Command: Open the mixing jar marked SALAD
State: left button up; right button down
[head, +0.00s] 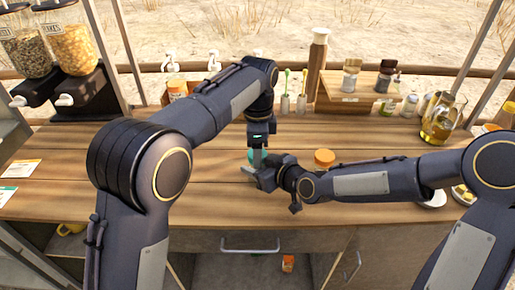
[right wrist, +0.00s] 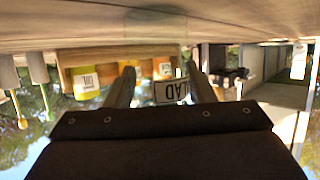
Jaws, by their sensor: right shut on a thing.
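My left gripper (head: 258,157) points down from above at the teal part. Its fingertips overlap the teal part and are too small to tell open from shut, or whether they touch it.
An orange-lidded jar (head: 324,158) stands just right of the grippers. A wooden riser (head: 345,95) with small jars, an oil jug (head: 441,118) and cups with utensils (head: 285,103) line the back. Cereal dispensers (head: 72,48) stand at left. The left counter (head: 70,150) is largely clear.

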pick_arm(q)
jog(key=shift+o, duration=0.7)
jog(key=shift+r, duration=3.9)
jog(key=shift+c, duration=0.5)
jog(key=shift+f, duration=3.9)
jog(key=shift+c, duration=0.3)
jog(key=c, duration=0.9)
jog(key=o, duration=1.1)
jog(key=shift+c, duration=0.2)
